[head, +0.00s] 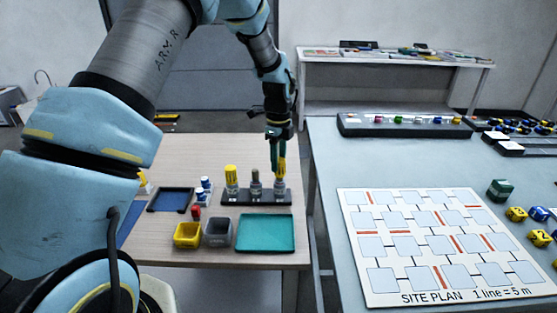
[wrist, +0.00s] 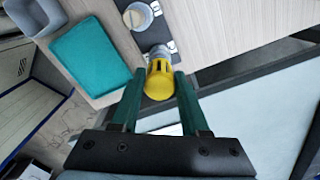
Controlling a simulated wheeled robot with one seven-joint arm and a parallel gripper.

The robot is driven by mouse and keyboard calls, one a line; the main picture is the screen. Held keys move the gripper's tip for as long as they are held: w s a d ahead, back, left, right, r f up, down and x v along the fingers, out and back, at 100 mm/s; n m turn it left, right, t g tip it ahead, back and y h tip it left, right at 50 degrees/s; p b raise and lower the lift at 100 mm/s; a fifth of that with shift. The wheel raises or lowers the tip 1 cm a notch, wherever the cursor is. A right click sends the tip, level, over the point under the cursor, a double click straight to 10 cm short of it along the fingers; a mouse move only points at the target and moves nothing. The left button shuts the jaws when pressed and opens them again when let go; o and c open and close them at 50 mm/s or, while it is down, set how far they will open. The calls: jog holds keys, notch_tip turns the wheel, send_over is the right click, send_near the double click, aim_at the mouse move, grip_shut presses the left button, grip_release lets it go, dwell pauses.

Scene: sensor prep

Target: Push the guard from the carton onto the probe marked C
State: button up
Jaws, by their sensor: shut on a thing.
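My gripper (head: 277,152) points down over the right end of the dark probe rack (head: 243,198). Its green fingers are shut on a yellow guard (head: 282,167), which also shows between the fingertips in the wrist view (wrist: 160,80). The guard is at the top of the right-hand probe (head: 280,186); I cannot tell how far it sits over it. The middle probe (head: 256,186) is bare and grey. The left probe (head: 232,188) wears another yellow guard (head: 231,172). The rack's labels are too small to read. I cannot tell which container is the carton.
A yellow bin (head: 187,235), a grey bin (head: 217,234) and a teal tray (head: 266,232) stand in front of the rack. Small blue-and-white items (head: 203,188) and a blue-floored tray (head: 170,200) lie left. A second table with a site plan board (head: 430,240) stands right, across a gap.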

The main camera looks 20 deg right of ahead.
aim_at(279, 159)
jog(key=shift+f+b, duration=0.7)
jog(key=shift+f, duration=0.65)
dwell(0.7)
grip_shut()
jog(key=o, duration=1.3)
grip_release()
jog(key=shift+r+p, duration=0.55)
jog(key=shift+r, duration=0.15)
jog(key=shift+r+p, duration=2)
jog(key=shift+r, duration=0.95)
